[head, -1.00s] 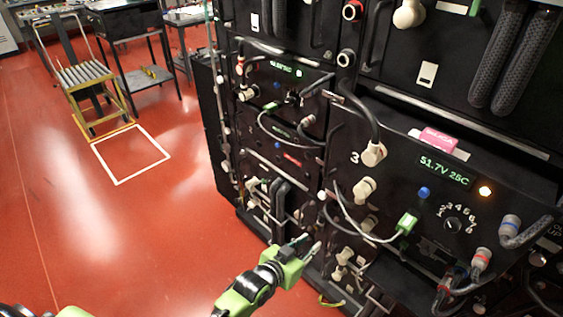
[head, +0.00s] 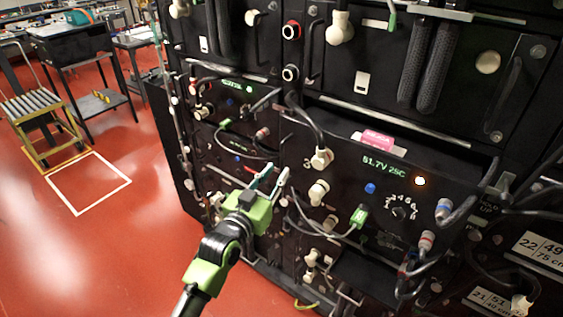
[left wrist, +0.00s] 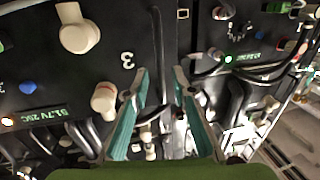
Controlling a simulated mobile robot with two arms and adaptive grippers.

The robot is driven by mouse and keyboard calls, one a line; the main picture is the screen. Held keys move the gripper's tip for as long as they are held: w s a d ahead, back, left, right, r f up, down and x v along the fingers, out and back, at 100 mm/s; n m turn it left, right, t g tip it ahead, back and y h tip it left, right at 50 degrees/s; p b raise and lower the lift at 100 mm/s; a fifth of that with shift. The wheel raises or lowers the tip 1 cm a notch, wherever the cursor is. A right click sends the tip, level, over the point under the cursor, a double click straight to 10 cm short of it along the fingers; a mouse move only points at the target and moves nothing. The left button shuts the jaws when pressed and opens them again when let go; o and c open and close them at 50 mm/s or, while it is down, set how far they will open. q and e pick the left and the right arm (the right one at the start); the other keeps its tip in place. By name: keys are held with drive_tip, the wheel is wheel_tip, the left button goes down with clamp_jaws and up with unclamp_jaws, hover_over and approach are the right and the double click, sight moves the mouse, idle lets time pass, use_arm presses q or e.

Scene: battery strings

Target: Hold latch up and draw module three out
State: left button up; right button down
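Module three (head: 350,178) is a black unit in the rack, with a white "3" and a green readout of 51.7V 25C. A pink tag (head: 373,141) sits on its top edge. Pale knob-like fittings (head: 318,192) line its left side; one also shows beside the "3" in the left wrist view (left wrist: 103,100). I cannot make out which part is the latch. My left gripper (head: 278,176) is raised in front of the rack, left of the "3". Its teal-padded fingers (left wrist: 160,85) are apart with nothing clearly held between them. My right gripper is not in view.
A grey cable with a green plug (head: 358,216) loops across the module's front. Other cables hang at its right, near a red-banded connector (head: 426,241). A neighbouring module (head: 235,90) stands left. Red floor with a white outlined square (head: 90,182) is clear at left.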

sight(281, 167)
use_arm(q)
drive_tip(key=shift+p+x, duration=0.3)
drive_tip(key=shift+x, duration=2.05)
clamp_jaws()
drive_tip(key=shift+f, duration=0.1)
